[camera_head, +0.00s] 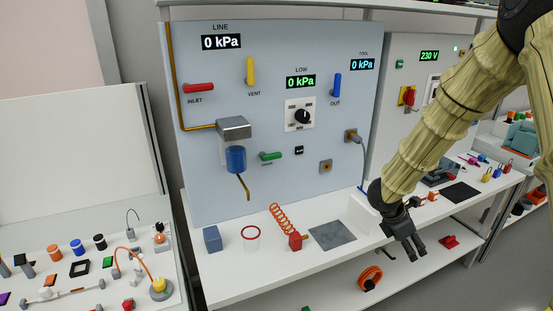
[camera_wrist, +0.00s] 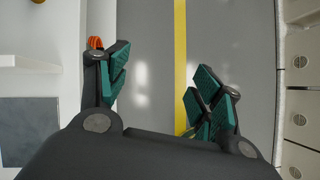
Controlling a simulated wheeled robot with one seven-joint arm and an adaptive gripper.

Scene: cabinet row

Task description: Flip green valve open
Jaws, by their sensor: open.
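The green valve handle (camera_head: 271,156) is on the grey wall panel (camera_head: 300,190), right of the blue cylinder (camera_head: 235,159). It lies about level, its green grip pointing right. A small label below it is too small to read surely. My gripper (camera_head: 415,254) is far to the right and below the valve, over the front edge of the white bench. In the wrist view my gripper (camera_wrist: 155,95) has its two fingers spread with nothing between them. The valve is not in the wrist view.
The panel also carries a red handle (camera_head: 198,88), a yellow handle (camera_head: 250,71), a blue handle (camera_head: 337,85) and a black knob (camera_head: 302,116).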

